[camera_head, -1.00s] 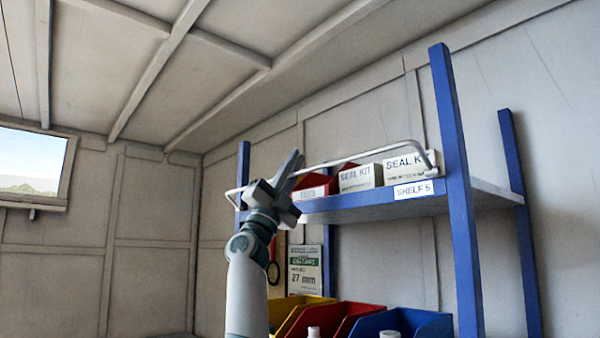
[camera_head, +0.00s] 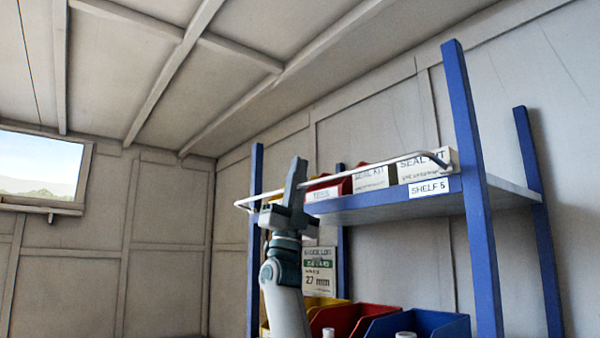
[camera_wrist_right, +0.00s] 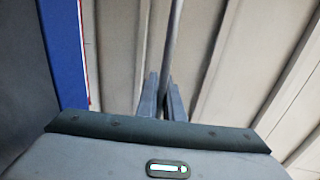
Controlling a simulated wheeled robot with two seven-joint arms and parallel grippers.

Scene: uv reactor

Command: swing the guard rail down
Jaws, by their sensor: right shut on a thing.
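The guard rail (camera_head: 385,166) is a thin white bar along the front of the upper shelf, in front of the boxes and above the shelf's front edge. Its right end bends down near the front blue post. My right gripper (camera_head: 296,178) is upright at the rail's left part and hides a piece of it. In the right wrist view the rail (camera_wrist_right: 174,40) runs between the two fingers (camera_wrist_right: 163,98), which are shut on it. My left gripper is not in view.
The blue-framed shelf (camera_head: 385,205) carries a red bin (camera_head: 345,186) and white seal kit boxes (camera_head: 425,167). A blue post (camera_head: 474,190) stands right of the rail. Yellow, red and blue bins (camera_head: 435,325) stand below. The space left of the rack looks free.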

